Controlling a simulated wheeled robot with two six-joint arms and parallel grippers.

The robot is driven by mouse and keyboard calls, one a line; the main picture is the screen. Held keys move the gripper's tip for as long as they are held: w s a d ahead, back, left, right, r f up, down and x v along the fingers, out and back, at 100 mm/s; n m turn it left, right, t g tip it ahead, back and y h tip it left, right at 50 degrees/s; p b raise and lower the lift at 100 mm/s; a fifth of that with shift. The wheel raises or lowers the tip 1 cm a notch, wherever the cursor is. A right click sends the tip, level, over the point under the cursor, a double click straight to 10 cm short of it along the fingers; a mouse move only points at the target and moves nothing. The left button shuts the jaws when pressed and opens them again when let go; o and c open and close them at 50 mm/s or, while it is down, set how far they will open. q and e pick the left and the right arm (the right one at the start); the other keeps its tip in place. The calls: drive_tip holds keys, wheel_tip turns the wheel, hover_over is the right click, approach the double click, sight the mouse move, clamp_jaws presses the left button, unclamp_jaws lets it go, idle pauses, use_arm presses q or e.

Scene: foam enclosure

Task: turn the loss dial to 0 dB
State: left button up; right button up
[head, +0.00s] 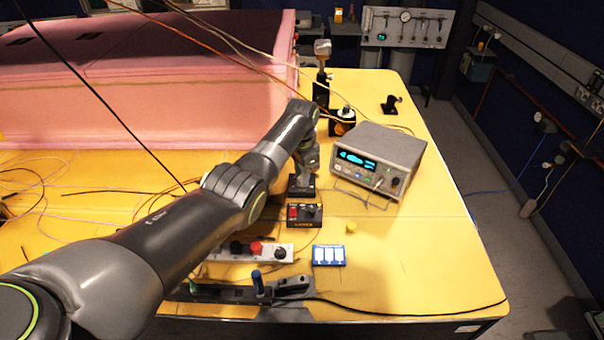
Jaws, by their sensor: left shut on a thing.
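My left gripper (303,174) points down at the end of the left arm, left of the grey instrument. It is shut on a small grey piece on a black base (301,190); the fingers and wrist hide most of this piece. No loss scale or 0 dB mark can be read there. A black box with an orange face and a pale round knob (343,115) stands beyond, right of the forearm's far end, apart from the gripper. Its markings are too small to read. My right gripper is not in view.
The grey instrument (390,150) with a lit display stands close to the right. In front are a small black box with a red button (305,215), a white strip with knobs (270,252) and a blue-white block (328,256). Pink foam (150,105) stands behind; loose cables cross the yellow table (440,250).

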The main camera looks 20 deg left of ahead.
use_arm(q)
drive_tip(key=shift+c, duration=0.4)
drive_tip(key=n+p, duration=0.1)
drive_tip(key=n, duration=0.1)
drive_tip(key=shift+r+n, duration=0.1)
drive_tip(key=shift+n, duration=0.3)
drive_tip(key=shift+n+p, duration=0.9)
drive_tip(key=shift+n, duration=1.6)
drive_tip(key=shift+w, duration=0.1)
drive_tip(key=o, duration=1)
